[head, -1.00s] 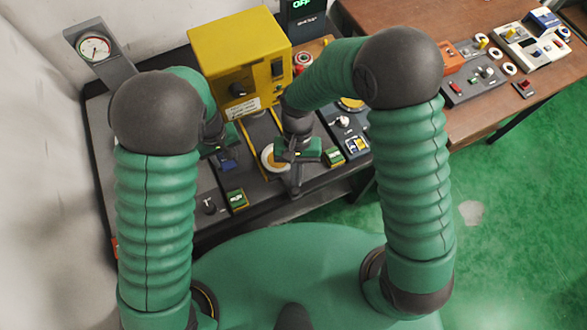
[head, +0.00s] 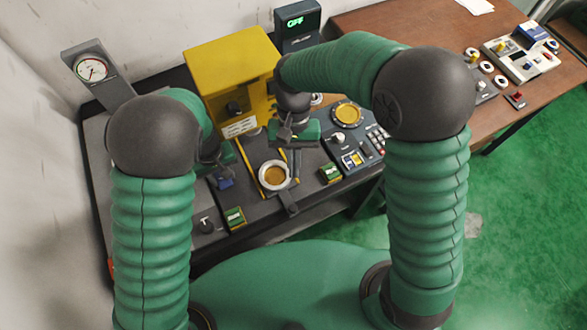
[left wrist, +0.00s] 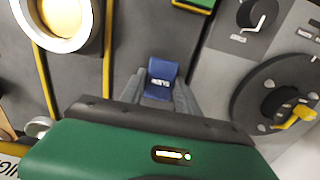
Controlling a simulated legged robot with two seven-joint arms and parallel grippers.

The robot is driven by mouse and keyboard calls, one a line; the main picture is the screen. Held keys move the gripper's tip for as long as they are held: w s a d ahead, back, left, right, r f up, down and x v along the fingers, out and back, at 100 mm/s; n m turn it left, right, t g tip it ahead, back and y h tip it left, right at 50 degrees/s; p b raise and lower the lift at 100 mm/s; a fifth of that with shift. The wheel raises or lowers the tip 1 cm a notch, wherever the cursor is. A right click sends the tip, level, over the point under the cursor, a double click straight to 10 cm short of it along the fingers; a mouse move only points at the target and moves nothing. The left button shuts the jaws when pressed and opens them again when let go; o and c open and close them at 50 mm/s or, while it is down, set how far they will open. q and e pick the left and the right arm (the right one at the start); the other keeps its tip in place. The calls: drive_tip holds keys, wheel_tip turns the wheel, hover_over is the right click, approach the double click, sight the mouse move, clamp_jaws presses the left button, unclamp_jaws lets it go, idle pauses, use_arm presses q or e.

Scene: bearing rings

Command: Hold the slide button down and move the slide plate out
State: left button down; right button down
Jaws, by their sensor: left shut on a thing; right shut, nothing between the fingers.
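The slide plate is a dark strip between yellow rails, with a handle (head: 289,203) at its front end reaching past the panel edge. A white ring with a gold centre (head: 274,175) sits on it; the ring also shows in the left wrist view (left wrist: 66,14). The blue slide button (left wrist: 162,78) is between my left gripper's fingers (left wrist: 162,92), which are shut on it. In the head view my left gripper (head: 222,172) is partly hidden by its arm. My right gripper (head: 293,146) is shut and empty behind the ring, apart from the handle.
A yellow machine box (head: 232,80) stands behind the plate. A gauge (head: 91,68) and a display reading OFF (head: 297,22) stand at the back. A brown table (head: 420,40) is at right.

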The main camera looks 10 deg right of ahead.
use_arm(q)
drive_tip(key=c, duration=0.8)
unclamp_jaws()
wheel_tip(320, 180, up, 17)
drive_tip(key=shift+w+f+p, duration=0.1)
drive_tip(key=shift+f+p, duration=0.05)
drive_tip(key=shift+p, duration=0.7)
wheel_tip(320, 180, up, 6)
drive_tip(key=p, duration=0.6)
